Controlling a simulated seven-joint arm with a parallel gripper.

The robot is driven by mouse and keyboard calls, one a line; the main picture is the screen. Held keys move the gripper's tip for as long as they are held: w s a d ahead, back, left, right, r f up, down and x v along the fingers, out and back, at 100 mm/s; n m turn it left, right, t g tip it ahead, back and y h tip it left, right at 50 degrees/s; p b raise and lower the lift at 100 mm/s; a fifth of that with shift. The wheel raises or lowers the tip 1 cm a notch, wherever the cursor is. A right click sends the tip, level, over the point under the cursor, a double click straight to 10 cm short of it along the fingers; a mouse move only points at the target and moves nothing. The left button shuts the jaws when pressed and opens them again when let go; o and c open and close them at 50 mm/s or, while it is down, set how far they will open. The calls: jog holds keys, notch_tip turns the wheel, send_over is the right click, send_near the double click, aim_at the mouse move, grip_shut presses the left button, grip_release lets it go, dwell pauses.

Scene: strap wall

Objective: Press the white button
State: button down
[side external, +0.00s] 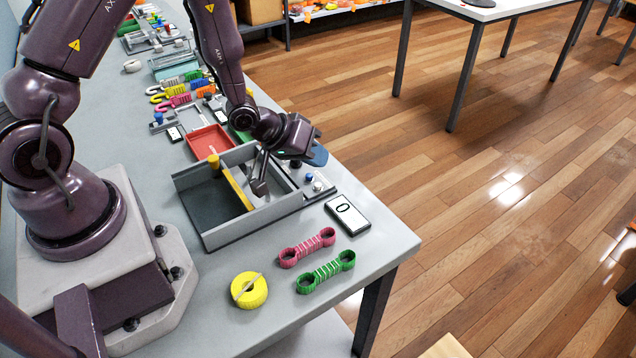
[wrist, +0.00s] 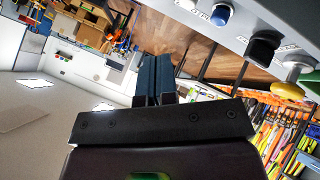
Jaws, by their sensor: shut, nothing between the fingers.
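A small panel with buttons lies beside the grey box near the table edge in the side view. It holds a blue button (side external: 309,177) and a small white button (side external: 318,186). In the wrist view, the blue button (wrist: 222,15) is at the top and the white button (wrist: 187,4) is partly cut off by the top edge. My gripper (side external: 318,156) is above and behind the panel, its blue fingers pointing out over the table edge. In the wrist view, the fingers (wrist: 153,80) are together, empty and apart from the buttons.
The grey open box (side external: 214,239) with a yellow-edged divider stands beside the panel. A black-and-white device (side external: 347,215), pink strap (side external: 307,248), green strap (side external: 326,272) and yellow roll (side external: 249,290) lie nearer the camera. A red tray (side external: 210,142) and several straps lie farther back.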

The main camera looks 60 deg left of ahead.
aim_at(319, 185)
jog(key=shift+f, duration=1.45)
jog(key=shift+f, duration=0.1)
dwell(0.9)
jog(key=shift+f, duration=0.3)
jog(key=shift+w+d+f, duration=0.1)
jog(key=shift+f, duration=0.55)
dwell(0.8)
jog(key=shift+r, duration=0.1)
dwell(0.4)
jog(key=shift+d+r, duration=0.15)
jog(key=shift+d, duration=0.1)
jog(key=shift+a+r, duration=0.1)
jog(key=shift+r, duration=2.4)
